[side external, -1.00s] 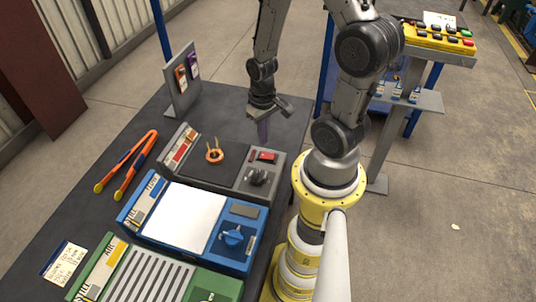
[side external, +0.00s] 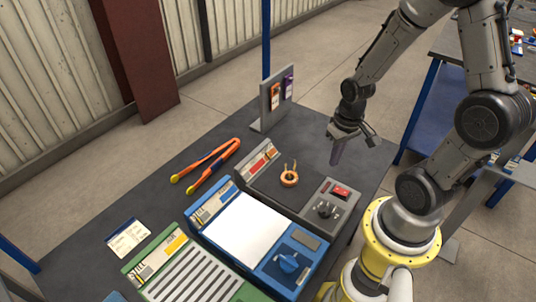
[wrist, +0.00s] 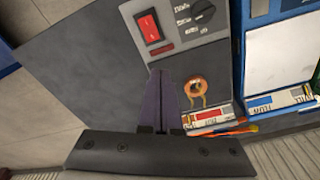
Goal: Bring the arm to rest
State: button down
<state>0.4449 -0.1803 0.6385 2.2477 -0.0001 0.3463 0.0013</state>
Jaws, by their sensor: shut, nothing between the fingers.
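My gripper (side external: 336,153) hangs above the dark table (side external: 98,222), beyond the grey station with the copper coil. Its purple fingers are together with nothing between them, as the wrist view (wrist: 167,90) also shows. The coil shows beyond the fingers in the wrist view (wrist: 196,86). My gripper appears apart from the station and the table.
A blue station (side external: 205,232) with a white top and a green station (side external: 165,281) stand nearer. Orange tongs (side external: 208,162) and a card (side external: 128,238) lie on the left. An upright holder (side external: 264,110) with two coloured devices stands at the back. A blue-legged bench (side external: 430,130) is behind my arm.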

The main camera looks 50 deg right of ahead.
jog(key=w+a+r+n+t, duration=0.2)
jog(key=w+a+r+t, duration=0.15)
jog(key=r, duration=0.65)
jog(key=s+a+r+n+t, duration=0.1)
jog(key=s+a+r+n, duration=0.2)
jog(key=s+a+r, duration=0.4)
jog(key=v, duration=0.4)
jog(key=shift+s+d+r, duration=0.1)
jog(key=shift+r, duration=0.05)
dwell(0.4)
